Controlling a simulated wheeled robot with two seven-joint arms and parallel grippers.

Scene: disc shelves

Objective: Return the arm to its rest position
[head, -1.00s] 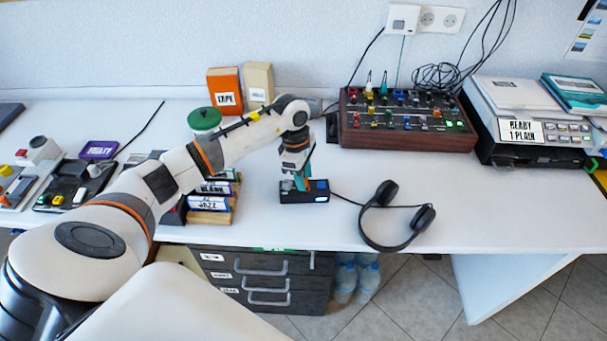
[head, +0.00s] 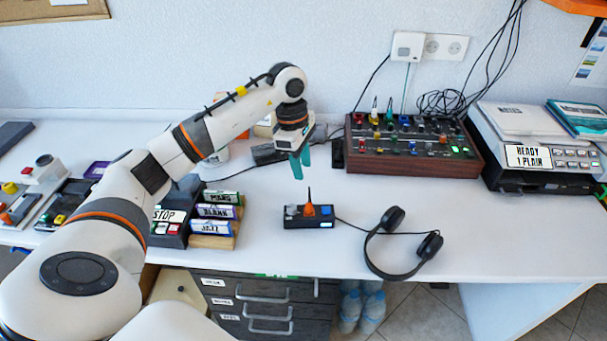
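My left arm reaches in from the left over the desk. My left gripper (head: 301,164) hangs from its wrist with teal fingers pointing down. It is in the air above and behind a small black box (head: 309,222) on the desk, apart from it. The fingers look empty, with a small gap between the tips. The box has an orange cone-shaped piece with a thin dark spike, a grey knob and a blue button. My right gripper does not show.
A rack of labelled cases (head: 217,212) stands left of the box. Headphones (head: 401,244) lie to its right. A control panel with knobs (head: 412,146) and a printer-like machine (head: 538,157) stand at the back right. The desk (head: 355,205) is clear between the box and panel.

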